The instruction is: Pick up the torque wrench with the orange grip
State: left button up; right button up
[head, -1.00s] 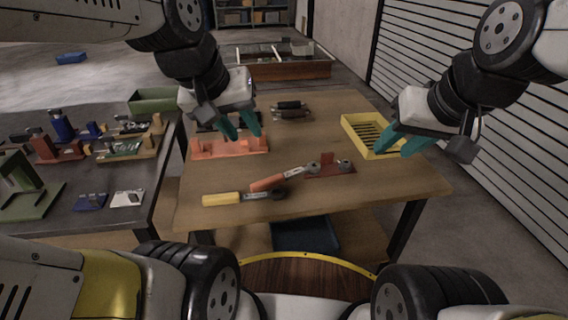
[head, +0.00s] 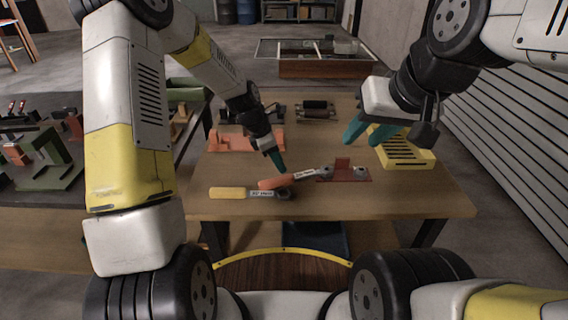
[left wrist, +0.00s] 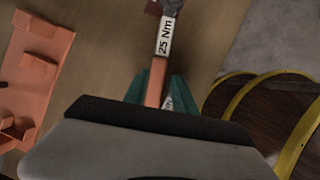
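The torque wrench with the orange grip (head: 270,183) lies on the wooden table, its head end by a red holder (head: 343,173). In the left wrist view its orange grip (left wrist: 155,86) shows, with a white "25 Nm" label on the shaft. My left gripper (head: 279,163) points down at the grip. In the left wrist view its teal fingers (left wrist: 158,90) are apart, one on each side of the grip; contact is not visible. A yellow-grip wrench (head: 228,192) lies just in front. My right gripper (head: 370,130) is open and empty above the right side.
An orange-red fixture (head: 232,140) stands behind the left gripper; it also shows in the left wrist view (left wrist: 38,45). A yellow slotted tray (head: 408,152) lies below my right gripper. Dark cylindrical parts (head: 318,110) lie at the back. The table's front strip is clear.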

aim_at(286, 176)
pick_arm(q)
jog(key=x, duration=0.8)
jog(key=shift+a+f, duration=0.15)
jog(key=shift+f, duration=0.05)
grip_shut()
jog(key=shift+w, duration=0.1)
dwell(1.1)
